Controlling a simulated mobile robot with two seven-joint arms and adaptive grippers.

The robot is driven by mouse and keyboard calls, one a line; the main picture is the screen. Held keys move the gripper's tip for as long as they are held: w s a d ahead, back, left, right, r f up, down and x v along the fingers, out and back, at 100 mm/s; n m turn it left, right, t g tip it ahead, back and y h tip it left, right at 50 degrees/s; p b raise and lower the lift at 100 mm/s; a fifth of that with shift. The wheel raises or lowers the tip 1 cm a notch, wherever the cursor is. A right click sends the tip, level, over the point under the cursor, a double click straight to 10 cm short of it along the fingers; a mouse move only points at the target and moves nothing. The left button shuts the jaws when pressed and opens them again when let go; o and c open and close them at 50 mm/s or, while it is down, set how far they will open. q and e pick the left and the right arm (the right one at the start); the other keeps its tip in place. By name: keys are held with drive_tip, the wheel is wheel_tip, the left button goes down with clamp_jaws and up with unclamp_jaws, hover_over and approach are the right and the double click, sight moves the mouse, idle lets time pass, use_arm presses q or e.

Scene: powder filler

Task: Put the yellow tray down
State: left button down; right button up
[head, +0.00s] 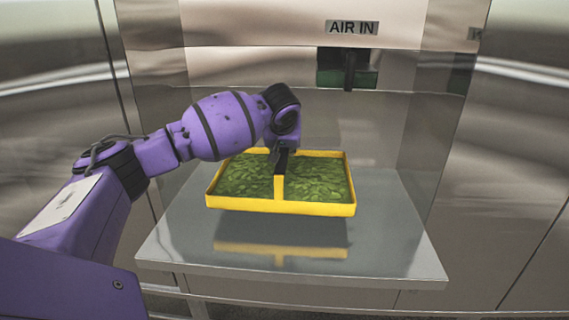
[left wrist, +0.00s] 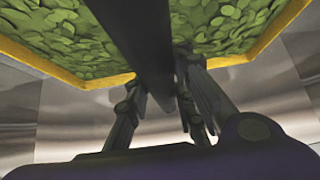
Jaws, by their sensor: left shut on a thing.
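The yellow tray (head: 315,209) is in the middle of the head view, filled with green leaf-like pieces on both sides of a central divider (head: 279,187). My left gripper (head: 279,166) is above the tray and shut on the divider; the grip point is partly hidden by the wrist. The tray looks level and its reflection lies apart below it, so it seems to be above the metal shelf (head: 390,262). In the left wrist view, the gripper fingers (left wrist: 165,95) straddle the dark-looking divider, and the tray's yellow rim (left wrist: 60,75) shows. My right gripper is not in view.
The shelf is bare around and below the tray, with its front edge toward me. Metal walls stand behind and at both sides. A dark opening (head: 366,77) with a green thing inside sits under the "AIR IN" label (head: 352,27).

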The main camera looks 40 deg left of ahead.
sight(283, 151)
use_arm(q)
drive_tip(key=shift+x, duration=1.1)
drive_tip(key=f, duration=0.3)
drive_tip(key=shift+w+a, duration=0.2)
drive_tip(key=c, duration=1.5)
unclamp_jaws()
drive_tip(key=shift+s+d+f, duration=0.1)
drive_tip(key=shift+s+f, duration=0.05)
drive_tip(key=v, duration=1)
drive_tip(key=shift+s+r+p, duration=0.1)
drive_tip(key=shift+r+p, duration=0.15)
drive_tip(key=shift+p, duration=0.1)
drive_tip(key=shift+v, duration=0.8)
